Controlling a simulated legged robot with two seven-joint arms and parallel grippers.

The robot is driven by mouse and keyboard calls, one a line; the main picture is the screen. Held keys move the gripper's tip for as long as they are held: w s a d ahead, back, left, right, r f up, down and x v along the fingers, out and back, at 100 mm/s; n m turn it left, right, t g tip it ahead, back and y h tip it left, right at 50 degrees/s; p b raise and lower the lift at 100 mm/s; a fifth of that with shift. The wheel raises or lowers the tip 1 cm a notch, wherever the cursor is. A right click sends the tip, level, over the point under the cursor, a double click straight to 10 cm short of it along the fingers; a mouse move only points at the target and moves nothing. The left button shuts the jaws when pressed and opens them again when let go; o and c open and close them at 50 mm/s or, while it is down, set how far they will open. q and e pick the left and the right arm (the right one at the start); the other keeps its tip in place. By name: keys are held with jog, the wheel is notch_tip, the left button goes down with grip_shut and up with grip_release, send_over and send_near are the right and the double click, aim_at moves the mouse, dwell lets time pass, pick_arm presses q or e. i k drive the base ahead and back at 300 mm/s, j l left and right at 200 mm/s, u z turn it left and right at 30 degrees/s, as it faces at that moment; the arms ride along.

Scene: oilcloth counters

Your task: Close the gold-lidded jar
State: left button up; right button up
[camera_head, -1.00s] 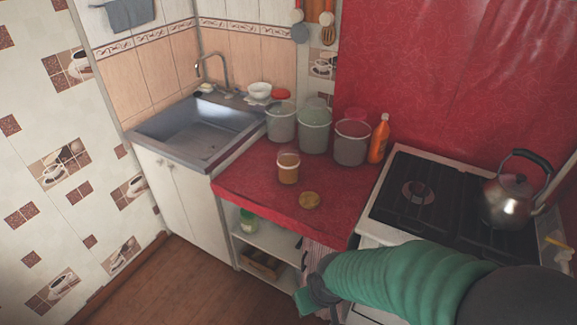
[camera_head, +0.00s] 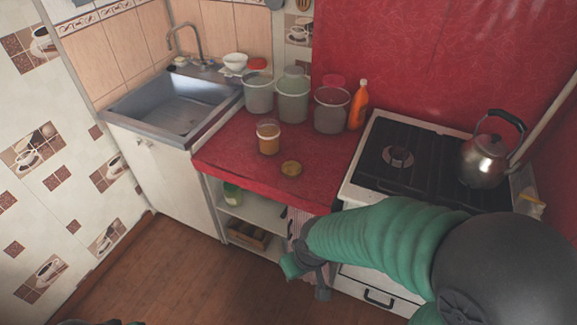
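The jar (camera_head: 268,139) stands upright on the red oilcloth counter, with amber contents and a pale rim. The round gold lid (camera_head: 291,168) lies flat on the counter, apart from the jar, to its right and nearer the front edge. My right gripper (camera_head: 305,276) hangs at the end of the green-sleeved arm, in front of and below the counter edge, well away from jar and lid. It looks empty, but its finger opening is not clear. My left gripper is not recognisable; only a dark bit shows at the bottom left edge.
Several buckets (camera_head: 293,100) stand behind the jar, with an orange bottle (camera_head: 358,105) to their right. A sink (camera_head: 172,104) is at left. A stove (camera_head: 400,160) with a kettle (camera_head: 485,160) is at right. Open shelves (camera_head: 255,212) sit under the counter. The counter around the lid is clear.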

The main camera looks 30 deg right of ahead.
aim_at(269, 132)
jog(key=i+z, duration=0.15)
jog(key=z, duration=0.25)
jog(key=i+j+z, duration=0.1)
jog(key=z, duration=0.35)
jog(key=i+j+z, duration=0.1)
jog(key=z, duration=0.3)
jog(key=i+j+z, duration=0.2)
jog(key=i+j, duration=0.2)
jog(key=j, duration=0.2)
jog(key=i+j+z, duration=0.1)
jog(key=i+j, duration=0.25)
jog(key=j, duration=0.3)
jog(key=i+j+z, duration=0.15)
jog(key=j, duration=0.2)
jog(key=i+j+z, duration=0.1)
jog(key=j, duration=0.25)
jog(key=i, duration=0.1)
